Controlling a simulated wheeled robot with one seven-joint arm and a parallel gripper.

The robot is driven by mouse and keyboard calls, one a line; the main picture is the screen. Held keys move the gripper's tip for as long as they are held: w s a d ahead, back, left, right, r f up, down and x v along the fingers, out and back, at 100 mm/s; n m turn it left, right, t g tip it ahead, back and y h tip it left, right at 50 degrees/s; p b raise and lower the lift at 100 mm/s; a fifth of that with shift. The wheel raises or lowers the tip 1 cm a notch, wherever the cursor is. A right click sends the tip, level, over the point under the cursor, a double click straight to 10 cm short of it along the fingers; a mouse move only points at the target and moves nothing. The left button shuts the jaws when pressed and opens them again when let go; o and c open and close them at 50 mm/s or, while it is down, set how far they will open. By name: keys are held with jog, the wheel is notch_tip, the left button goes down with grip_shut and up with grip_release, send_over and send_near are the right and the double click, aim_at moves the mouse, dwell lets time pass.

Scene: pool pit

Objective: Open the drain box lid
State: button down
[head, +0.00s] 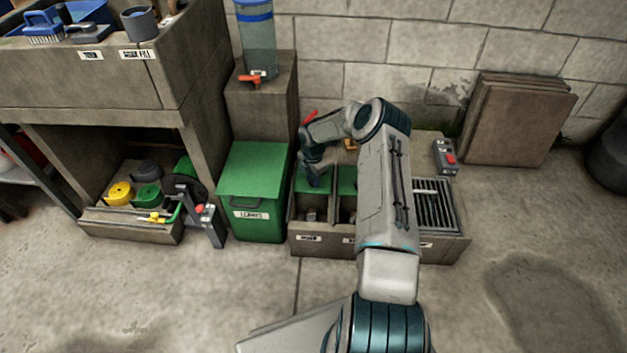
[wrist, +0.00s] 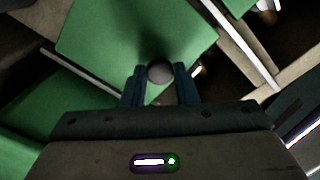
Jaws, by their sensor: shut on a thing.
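The drain box (head: 380,248) is a long concrete trough against the wall, with labels on its front and several compartments. A green lid (head: 300,183) lies over the rear of its left compartment, whose front part is open and dark. In the wrist view this green lid (wrist: 115,35) fills the upper middle and carries a round grey knob (wrist: 160,72). My gripper (head: 313,178) is down at the lid, and its two dark fingers (wrist: 160,88) are shut on the knob from both sides. Whether the lid is lifted or tilted is hard to tell.
A second green lid (head: 347,180) is partly hidden behind my arm. A metal grate (head: 434,205) covers the right end. A green bin (head: 258,190) stands close on the left. A concrete pedestal with a clear cylinder (head: 257,40) stands behind it. The floor in front is clear.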

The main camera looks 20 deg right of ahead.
jog(key=c, duration=1.1)
grip_release()
notch_tip(320, 180, up, 14)
jog(key=p, duration=0.5)
jog(key=shift+f, duration=0.1)
jog(key=s+a+r+m+h+p, duration=0.1)
jog(key=s+a+r+m+p, duration=0.25)
jog(key=r, duration=0.95)
jog(key=s+a+r+m+p, duration=0.15)
jog(key=s+r+p, duration=0.35)
jog(key=r, duration=0.7)
jog(key=s+a+r+m+h+p, duration=0.1)
jog(key=s+a+r+m+p, duration=0.15)
jog(key=r+p, duration=0.7)
jog(key=s+a+r+m+t+p, duration=0.1)
jog(key=s+r+m+p, duration=0.3)
jog(key=s+r, duration=0.4)
jog(key=s+a+r+m+t+y+p, duration=0.1)
jog(key=s+r+m+p, duration=0.3)
jog(key=s+r, duration=0.5)
jog(key=s+a+r+m+y+p, duration=0.1)
jog(key=s+r+m+p, duration=0.3)
jog(key=s+r, duration=0.5)
jog(key=shift+s+a+r+m+t, duration=0.1)
jog(key=shift+a+r+m+t, duration=0.3)
jog(key=shift+a+r+m, duration=0.75)
